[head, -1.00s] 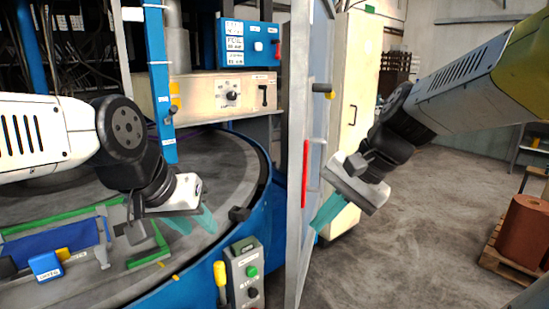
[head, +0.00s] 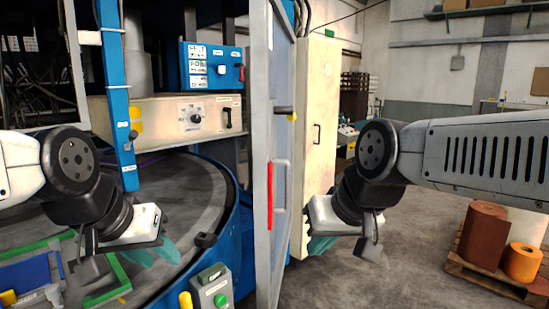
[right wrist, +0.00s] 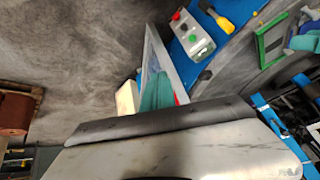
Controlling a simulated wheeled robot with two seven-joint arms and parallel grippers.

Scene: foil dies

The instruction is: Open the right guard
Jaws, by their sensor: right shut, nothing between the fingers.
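The right guard (head: 261,130) is a tall grey-framed panel with a red handle (head: 270,196). It stands upright, swung out from the machine and seen at a steep angle, with the turntable exposed to its left. My right gripper (head: 320,244) is at the guard's right side, shut and empty. Its teal fingers (right wrist: 156,92) lie close to the guard's frame (right wrist: 153,50) in the right wrist view; I cannot tell whether they touch. My left gripper (head: 150,256) hangs over the turntable, its teal fingers apart and empty.
The round turntable (head: 185,205) carries a green frame and blue parts. A control box (head: 212,290) with a green button stands in front. A cream cabinet (head: 318,120) is behind the guard. A pallet (head: 490,280) with brown and orange rolls is at right. Floor between is clear.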

